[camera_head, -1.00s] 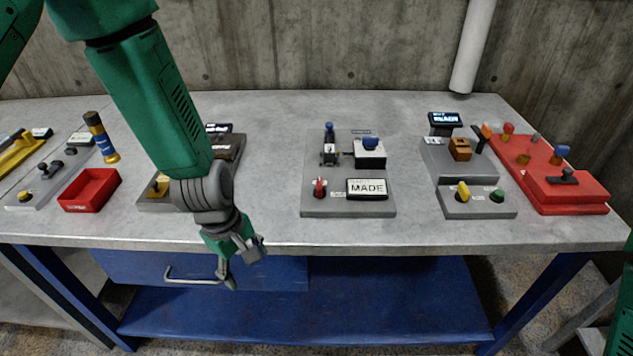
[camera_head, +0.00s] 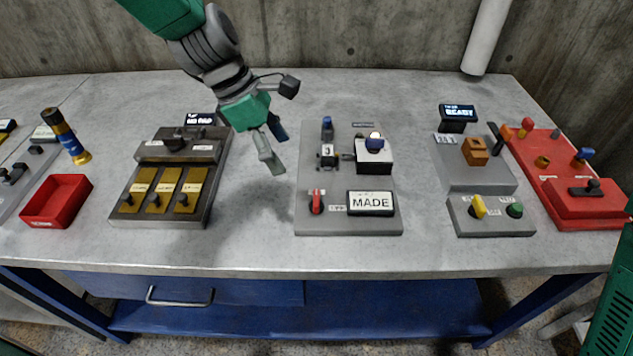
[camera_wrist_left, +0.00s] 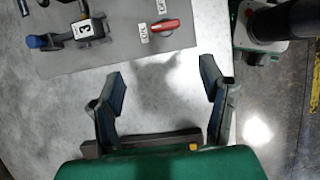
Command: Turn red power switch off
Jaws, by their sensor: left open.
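The red power switch (camera_head: 316,202) is a small red knob at the front left of the grey panel (camera_head: 345,222), left of the sign reading MADE. In the left wrist view the red switch (camera_wrist_left: 165,25) lies above and between the fingertips, with small labels beside it. My left gripper (camera_head: 273,150) is open and empty, above the table just left of the panel and apart from the switch. Its two fingers (camera_wrist_left: 165,90) are spread wide in the left wrist view. A part of my right arm shows at the right edge of the head view; its gripper is not seen.
The panel also carries a blue-handled lever (camera_head: 327,130) and a white box (camera_head: 374,155) with a blue top. A dark panel with brass plates (camera_head: 163,190) stands to the left. A panel with yellow and green knobs (camera_head: 492,220) stands to the right. Bare table lies between them.

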